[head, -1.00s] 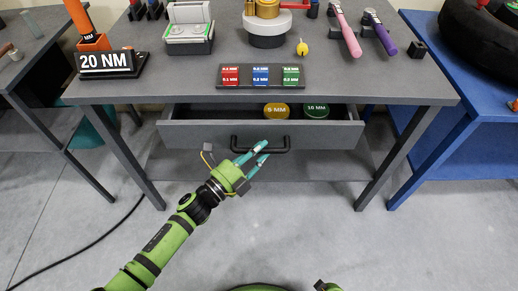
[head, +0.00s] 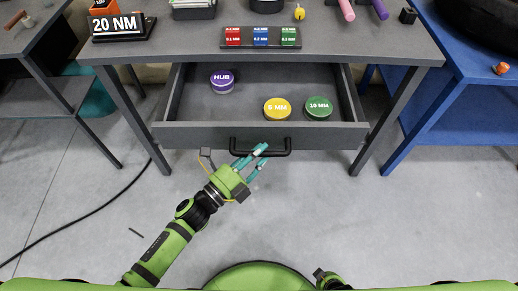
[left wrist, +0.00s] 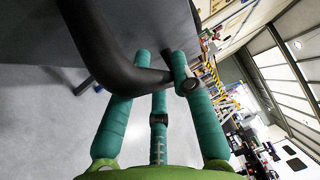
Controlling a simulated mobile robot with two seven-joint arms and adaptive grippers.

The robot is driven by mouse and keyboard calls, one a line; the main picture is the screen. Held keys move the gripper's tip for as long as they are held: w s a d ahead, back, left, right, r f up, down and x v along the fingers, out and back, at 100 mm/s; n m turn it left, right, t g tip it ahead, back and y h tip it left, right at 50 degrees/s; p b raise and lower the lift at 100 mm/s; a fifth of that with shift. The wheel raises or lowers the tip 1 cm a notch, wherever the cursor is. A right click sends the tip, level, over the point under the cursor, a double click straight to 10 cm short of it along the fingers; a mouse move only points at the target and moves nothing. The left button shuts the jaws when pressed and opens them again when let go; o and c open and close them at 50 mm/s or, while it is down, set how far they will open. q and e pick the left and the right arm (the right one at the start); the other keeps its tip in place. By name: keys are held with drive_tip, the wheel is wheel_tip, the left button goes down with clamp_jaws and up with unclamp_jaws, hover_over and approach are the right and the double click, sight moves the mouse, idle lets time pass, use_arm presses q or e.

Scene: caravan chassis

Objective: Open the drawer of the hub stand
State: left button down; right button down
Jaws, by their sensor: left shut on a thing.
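The hub stand (head: 345,48) is a grey table with a grey drawer (head: 195,137) under its top. The drawer stands well out, and its inside shows. It holds a purple HUB tin (head: 222,80), a yellow 5 MM tin (head: 277,108) and a green 10 MM tin (head: 318,107). My left gripper (head: 263,153) is shut on the drawer's black bar handle (head: 284,153), its teal fingers around the bar. In the left wrist view the dark handle (left wrist: 110,62) runs between the fingers (left wrist: 165,75).
A blue table (head: 455,90) stands at the right.

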use_arm(q)
drive_tip(key=c, duration=1.3)
unclamp_jaws()
drive_tip(key=shift+a, duration=0.1)
drive_tip(key=v, duration=1.2)
drive_tip(key=shift+f, duration=0.1)
